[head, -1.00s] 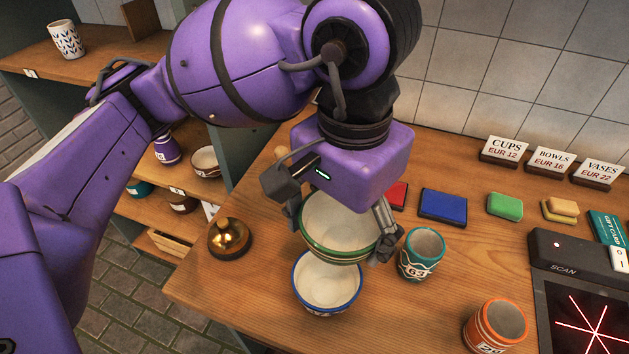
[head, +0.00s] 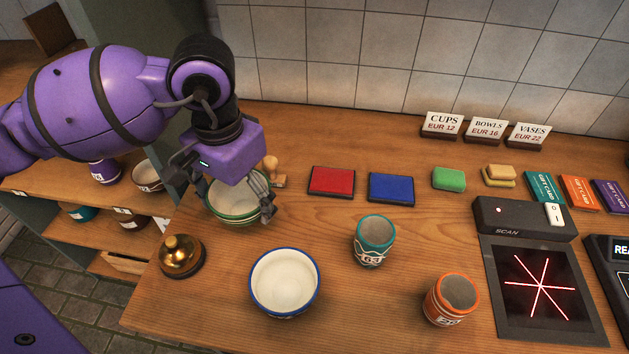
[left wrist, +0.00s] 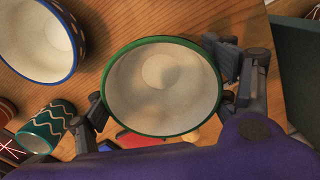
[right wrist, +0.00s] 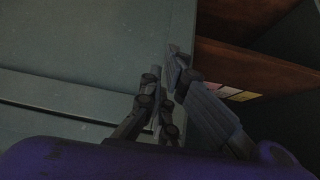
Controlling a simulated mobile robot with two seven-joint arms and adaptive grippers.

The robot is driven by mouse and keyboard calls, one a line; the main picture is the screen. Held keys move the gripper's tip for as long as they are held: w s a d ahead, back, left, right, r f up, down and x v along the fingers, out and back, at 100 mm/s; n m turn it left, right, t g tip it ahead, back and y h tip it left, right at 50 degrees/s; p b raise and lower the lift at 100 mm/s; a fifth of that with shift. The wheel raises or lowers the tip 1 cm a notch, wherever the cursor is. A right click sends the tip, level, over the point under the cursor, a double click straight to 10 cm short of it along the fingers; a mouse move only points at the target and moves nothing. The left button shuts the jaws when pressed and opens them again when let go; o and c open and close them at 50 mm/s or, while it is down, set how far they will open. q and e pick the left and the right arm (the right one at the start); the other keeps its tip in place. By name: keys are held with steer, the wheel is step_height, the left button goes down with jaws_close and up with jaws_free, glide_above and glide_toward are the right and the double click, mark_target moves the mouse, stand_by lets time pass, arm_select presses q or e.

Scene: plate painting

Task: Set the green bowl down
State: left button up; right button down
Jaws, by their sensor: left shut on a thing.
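The green-rimmed bowl (head: 237,214) is upright at the counter's left end, behind the gold bell. My left gripper (head: 226,192) is shut on it, with one finger on either side. In the left wrist view the green bowl (left wrist: 162,88) shows its cream inside between the two fingers (left wrist: 165,95). I cannot tell whether its base touches the wood. My right gripper (right wrist: 165,75) shows only in the right wrist view, its fingertips together and nothing seen between them.
The blue-rimmed bowl (head: 285,282) stands in front on the counter, with the teal cup (head: 375,242) and orange cup (head: 450,300) to its right. The bell (head: 181,258) is near the left edge. A wooden stamp (head: 272,172) and red pad (head: 331,181) lie behind.

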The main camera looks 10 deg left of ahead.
mark_target(240, 207)
arm_select(q)
steer(key=shift+w+a+f, duration=0.15)
steer(key=shift+a+f, duration=0.2)
steer(key=shift+f, duration=0.1)
steer(key=shift+w+a+f, duration=0.1)
steer(key=shift+f, duration=0.95)
steer(key=shift+a+f, duration=0.1)
steer(key=shift+f, duration=0.95)
steer(key=o, duration=1.4)
steer(key=shift+r, duration=0.1)
step_height(240, 207, up, 12)
steer(key=shift+r, duration=0.2)
